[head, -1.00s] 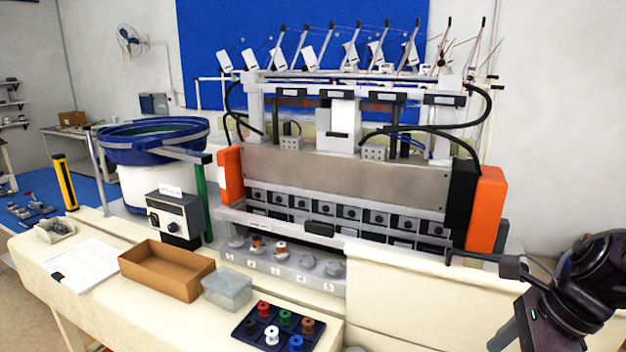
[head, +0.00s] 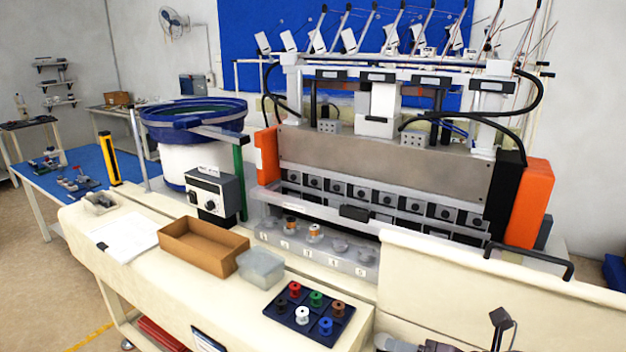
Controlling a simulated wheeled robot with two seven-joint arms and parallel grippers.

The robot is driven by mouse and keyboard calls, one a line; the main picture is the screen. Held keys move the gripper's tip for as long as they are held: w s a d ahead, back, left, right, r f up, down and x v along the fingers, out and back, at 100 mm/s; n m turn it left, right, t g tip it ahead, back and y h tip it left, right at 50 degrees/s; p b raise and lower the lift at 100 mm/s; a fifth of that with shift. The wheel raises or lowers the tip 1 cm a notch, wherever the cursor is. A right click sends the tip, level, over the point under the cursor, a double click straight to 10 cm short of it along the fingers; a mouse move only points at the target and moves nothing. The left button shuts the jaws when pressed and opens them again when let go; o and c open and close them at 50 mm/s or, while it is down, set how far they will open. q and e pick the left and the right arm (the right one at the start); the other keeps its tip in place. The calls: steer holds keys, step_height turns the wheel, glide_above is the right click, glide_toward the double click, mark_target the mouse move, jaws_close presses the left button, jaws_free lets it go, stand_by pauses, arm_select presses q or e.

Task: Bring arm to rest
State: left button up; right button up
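A dark blue spool tray (head: 283,318) holds several coloured spools on the bench's front edge.
A brown open box (head: 203,247) and a clear grey container (head: 261,269) stand left of the spool tray. A control box (head: 213,195) and a blue bowl feeder (head: 193,120) stand behind. A black handle (head: 530,258) sticks up from the cream cover at right. Floor is free at lower left.

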steer(key=s+d+f+m+g+h, duration=0.15)
steer(key=s+f+m, duration=0.35)
steer(key=m, duration=0.6)
steer(key=s+f+m+g+h, duration=0.3)
steer(key=s+f+m, duration=0.15)
steer(key=m, duration=0.55)
steer(key=s+f+m+g+h, duration=0.2)
steer(key=s+f+m, duration=0.3)
steer(key=m, duration=0.6)
step_height(320, 180, down, 39)
steer(key=s+b, duration=0.3)
steer(key=b, duration=0.7)
arm_select(q)
step_height(320, 180, down, 17)
steer(key=b, duration=0.7)
steer(key=shift+w, duration=0.3)
arm_select(e)
steer(key=s+d+f+g, duration=0.1)
steer(key=s+d+f, duration=0.1)
steer(key=s+f, duration=0.7)
steer(key=s+d+f+n+g, duration=0.1)
steer(key=s+d+f, duration=0.1)
steer(key=s+f, duration=0.8)
step_height(320, 180, down, 6)
steer(key=shift+f, duration=0.1)
steer(key=shift+s+d+h, duration=0.1)
steer(key=shift+s+h, duration=0.05)
steer(key=shift+h, duration=0.1)
